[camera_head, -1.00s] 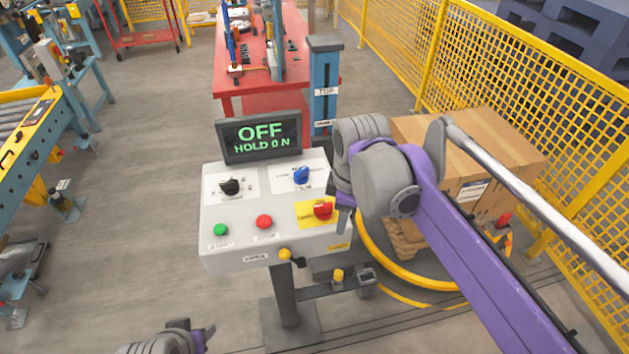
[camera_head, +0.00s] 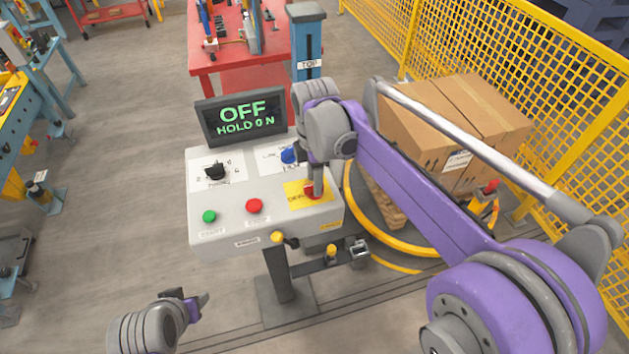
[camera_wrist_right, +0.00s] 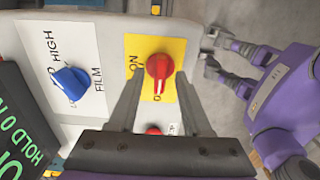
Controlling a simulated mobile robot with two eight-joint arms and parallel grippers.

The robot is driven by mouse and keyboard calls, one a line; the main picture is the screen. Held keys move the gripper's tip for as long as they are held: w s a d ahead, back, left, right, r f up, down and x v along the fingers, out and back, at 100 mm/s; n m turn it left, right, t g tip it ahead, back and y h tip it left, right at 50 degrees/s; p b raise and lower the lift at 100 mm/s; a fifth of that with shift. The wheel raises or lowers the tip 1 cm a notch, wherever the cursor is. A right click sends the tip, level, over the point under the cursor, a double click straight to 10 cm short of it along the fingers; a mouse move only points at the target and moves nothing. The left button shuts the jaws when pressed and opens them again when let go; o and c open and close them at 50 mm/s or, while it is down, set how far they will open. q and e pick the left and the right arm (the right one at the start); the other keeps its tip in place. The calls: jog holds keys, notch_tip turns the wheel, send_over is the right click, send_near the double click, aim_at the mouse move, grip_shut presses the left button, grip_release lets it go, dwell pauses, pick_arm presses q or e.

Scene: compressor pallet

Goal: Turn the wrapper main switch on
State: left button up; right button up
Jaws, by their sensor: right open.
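The wrapper's main switch is a red rotary knob (camera_head: 312,190) on a yellow plate (camera_head: 296,197) at the right of the grey control panel (camera_head: 222,238). In the right wrist view the knob (camera_wrist_right: 159,66) has its pointer line toward the gripper, away from the "ON" print. My right gripper (camera_head: 314,184) is over the knob, open, partly hiding it. In the right wrist view its fingertips (camera_wrist_right: 160,92) stand either side of the knob's near end; contact is unclear. My left gripper (camera_head: 193,302) hangs low, away from the panel.
A black knob (camera_head: 216,171), a blue knob (camera_head: 289,155), a green button (camera_head: 209,216) and a red button (camera_head: 254,206) sit around the switch. Cartons (camera_head: 435,125) on a turntable and a yellow fence (camera_head: 510,75) stand to the right.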

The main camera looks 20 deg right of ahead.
jog(key=shift+f, duration=0.55)
grip_shut()
